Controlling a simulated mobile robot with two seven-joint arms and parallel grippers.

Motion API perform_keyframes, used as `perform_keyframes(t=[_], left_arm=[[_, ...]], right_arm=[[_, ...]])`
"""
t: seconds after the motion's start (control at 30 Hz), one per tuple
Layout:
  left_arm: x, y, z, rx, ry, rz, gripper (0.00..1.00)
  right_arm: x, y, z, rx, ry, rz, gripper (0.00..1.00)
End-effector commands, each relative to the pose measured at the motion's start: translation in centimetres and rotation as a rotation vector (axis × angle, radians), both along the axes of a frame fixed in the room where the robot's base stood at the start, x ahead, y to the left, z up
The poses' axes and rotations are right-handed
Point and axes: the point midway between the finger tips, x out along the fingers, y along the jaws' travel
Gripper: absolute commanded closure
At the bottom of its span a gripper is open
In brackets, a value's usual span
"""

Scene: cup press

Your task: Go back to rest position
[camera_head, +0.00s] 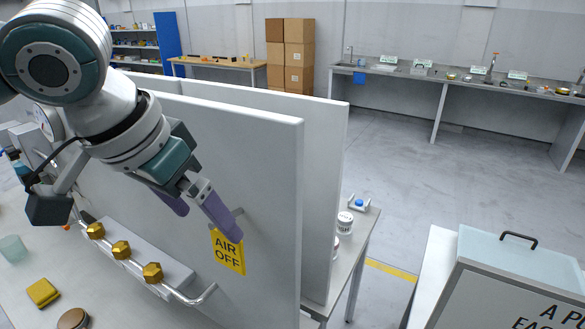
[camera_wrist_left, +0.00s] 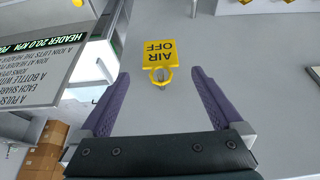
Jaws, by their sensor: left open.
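My left gripper (camera_head: 208,222) is in front of a grey upright panel (camera_head: 262,160) in the head view. Its two purple fingers are apart with nothing held between them. A yellow tag reading AIR OFF (camera_head: 228,251) hangs on the panel just below the fingertips, near a small peg. In the left wrist view the open fingers (camera_wrist_left: 158,82) frame the tag (camera_wrist_left: 158,53) and its yellow ring, which lie beyond the tips. I cannot tell the exact gap between the fingertips and the panel. My right gripper is in neither view.
A pipe with several brass valve knobs (camera_head: 121,250) runs along the panel's foot. A yellow sponge-like block (camera_head: 43,292) and a greenish cup (camera_head: 13,248) stand on the left bench. A lidded box (camera_head: 515,270) is at the lower right. Open floor (camera_head: 420,180) lies behind.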

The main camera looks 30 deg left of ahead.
Motion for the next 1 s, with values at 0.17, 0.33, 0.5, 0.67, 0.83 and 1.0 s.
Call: perform_keyframes(t=[0.17, 0.33, 0.5, 0.67, 0.83, 1.0], left_arm=[[-1.0, 0.1, 2.3, 0.001, -0.003, -0.001, 0.00], [-1.4, 0.1, 3.1, 0.001, 0.001, 0.000, 0.00], [-2.3, -2.2, 1.8, -0.014, 0.001, -0.073, 0.00], [-5.3, -7.5, -1.0, -0.057, -0.024, -0.213, 0.00], [-9.0, -9.7, -2.8, -0.066, -0.040, -0.229, 0.00], [-12.6, -8.9, -4.3, -0.030, 0.001, -0.167, 0.00]], right_arm=[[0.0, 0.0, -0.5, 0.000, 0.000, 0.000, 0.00], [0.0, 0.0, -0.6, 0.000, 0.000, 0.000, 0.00], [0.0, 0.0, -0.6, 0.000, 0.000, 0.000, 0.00], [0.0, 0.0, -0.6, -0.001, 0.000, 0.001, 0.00], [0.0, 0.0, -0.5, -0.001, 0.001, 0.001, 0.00], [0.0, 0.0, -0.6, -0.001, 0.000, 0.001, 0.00]])
